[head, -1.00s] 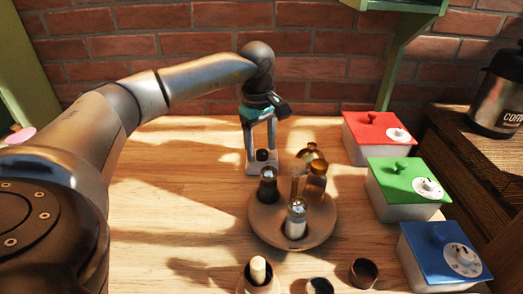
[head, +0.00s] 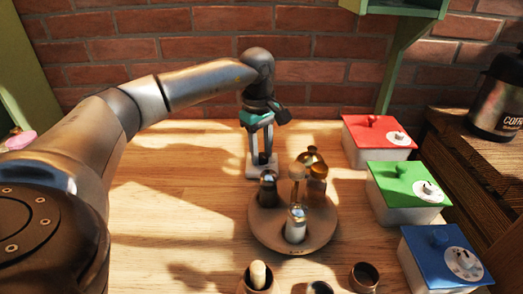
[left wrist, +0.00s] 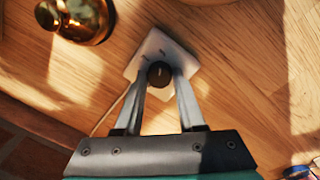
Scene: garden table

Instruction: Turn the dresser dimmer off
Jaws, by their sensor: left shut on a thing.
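The dresser dimmer is a pale plate (head: 257,174) with a round black knob (head: 262,159), lying on the wooden table toward the wall. In the left wrist view the plate (left wrist: 152,48) sits under the knob (left wrist: 160,74), which has a small light mark on its top. My left gripper (head: 262,155) points down over the plate, its two fingers shut on the knob from both sides. In the left wrist view the fingertips (left wrist: 161,77) touch the knob's sides. My right gripper is not in view.
A round wooden tray (head: 265,232) with shakers and bottles stands just in front of the dimmer. Red (head: 378,135), green (head: 408,183) and blue (head: 444,253) lidded boxes with dials line the right. A brick wall (head: 320,70) is behind. The left tabletop is clear.

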